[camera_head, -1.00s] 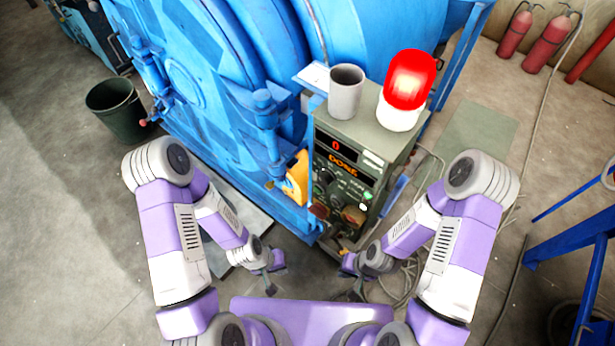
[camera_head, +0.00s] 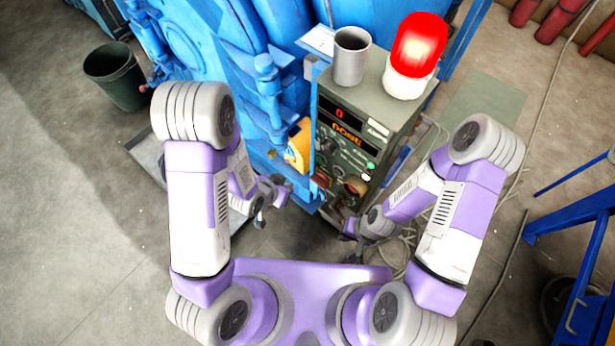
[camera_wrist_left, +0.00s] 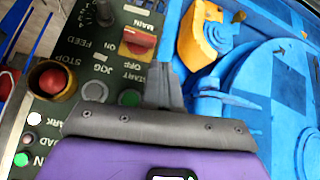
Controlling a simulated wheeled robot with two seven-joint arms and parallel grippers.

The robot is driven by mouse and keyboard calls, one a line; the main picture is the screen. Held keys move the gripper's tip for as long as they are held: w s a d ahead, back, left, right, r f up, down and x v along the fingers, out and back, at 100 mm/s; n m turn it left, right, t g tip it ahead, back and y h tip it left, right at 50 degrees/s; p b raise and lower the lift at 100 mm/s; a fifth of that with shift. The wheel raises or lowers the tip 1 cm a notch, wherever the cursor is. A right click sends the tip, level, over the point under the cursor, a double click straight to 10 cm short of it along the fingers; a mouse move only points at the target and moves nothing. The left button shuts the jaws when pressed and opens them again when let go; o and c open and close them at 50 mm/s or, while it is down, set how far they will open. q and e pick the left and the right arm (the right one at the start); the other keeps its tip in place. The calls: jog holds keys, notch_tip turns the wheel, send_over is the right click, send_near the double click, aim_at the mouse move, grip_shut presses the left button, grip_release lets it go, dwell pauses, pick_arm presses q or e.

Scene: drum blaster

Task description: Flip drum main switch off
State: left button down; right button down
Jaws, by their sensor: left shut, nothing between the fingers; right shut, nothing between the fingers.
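The control panel (camera_head: 362,135) is on the front of a grey-green box beside the blue drum machine. In the left wrist view, the red main switch (camera_wrist_left: 139,43) sits by the MAIN, ON and OFF labels; its setting is unclear. My left gripper (camera_wrist_left: 170,84) is shut and empty, its tips just beside the switch with no clear contact. In the head view my left gripper (camera_head: 286,191) is left of the panel, partly hidden by its arm. My right gripper (camera_head: 351,229) is shut and empty, low in front of the box.
The red stop button (camera_wrist_left: 50,80) and green start button (camera_wrist_left: 130,97) are near the switch. A yellow part (camera_wrist_left: 200,35) juts from the blue machine (camera_wrist_left: 265,65) beside the panel. A grey cup (camera_head: 351,58) and lit red beacon (camera_head: 418,50) stand on the box.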

pick_arm(q)
jog(key=r, duration=0.1)
jog(key=w+d+r+m, duration=0.1)
jog(key=r+h, duration=0.1)
jog(key=shift+w+d+r+m+t, duration=0.1)
jog(key=shift+w+d+m+t, duration=0.15)
jog(key=shift+d+m+t, duration=0.15)
jog(key=b, duration=0.7)
send_over(313, 175)
jog(key=s+a, duration=0.2)
jog(key=s, duration=0.1)
notch_tip(313, 175, down, 8)
jog(key=r, duration=0.1)
jog(key=f, duration=0.1)
jog(key=f+b, duration=0.2)
jog(key=f, duration=0.1)
jog(key=shift+w+d, duration=0.15)
jog(key=shift+w, duration=0.1)
